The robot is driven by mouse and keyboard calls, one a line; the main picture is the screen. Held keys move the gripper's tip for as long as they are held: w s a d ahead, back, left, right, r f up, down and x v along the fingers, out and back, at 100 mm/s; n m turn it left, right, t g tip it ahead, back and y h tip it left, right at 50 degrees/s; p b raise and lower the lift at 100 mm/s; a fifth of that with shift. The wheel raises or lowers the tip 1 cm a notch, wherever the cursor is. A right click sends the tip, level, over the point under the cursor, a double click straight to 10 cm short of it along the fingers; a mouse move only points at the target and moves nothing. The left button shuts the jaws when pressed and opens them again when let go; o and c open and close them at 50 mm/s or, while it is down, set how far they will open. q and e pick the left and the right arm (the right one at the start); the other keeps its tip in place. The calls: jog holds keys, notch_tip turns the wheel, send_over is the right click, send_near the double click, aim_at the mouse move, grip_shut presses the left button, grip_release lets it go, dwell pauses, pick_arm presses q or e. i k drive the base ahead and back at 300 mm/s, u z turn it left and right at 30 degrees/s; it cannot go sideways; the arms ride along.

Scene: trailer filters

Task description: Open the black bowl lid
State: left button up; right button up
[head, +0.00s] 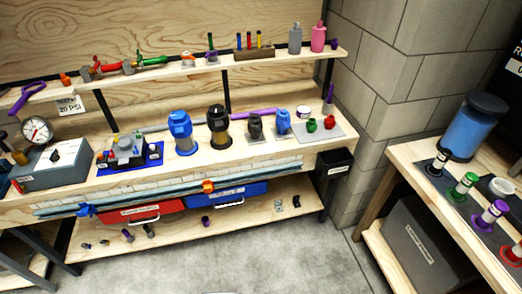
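A filter housing with a black top and an amber-brown lower part (219,128) stands upright on the wooden workbench, near its middle. Its black top is on it. A similar blue housing (181,133) stands just left of it. A large blue canister with a black lid (473,127) stands on the right-hand table; its lid is on. I cannot tell for sure which of these is the black bowl. Neither of my grippers is in view.
Smaller dark and blue pieces (283,121) stand right of the housings. A grey box (55,165) and pressure gauge (38,131) sit at left. An upper shelf (160,70) holds tools above the bench. Open concrete floor (290,258) lies in front.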

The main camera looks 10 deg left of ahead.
aim_at(218, 123)
jog(key=z, duration=1)
jog(key=i, duration=0.75)
jog(key=u, duration=0.45)
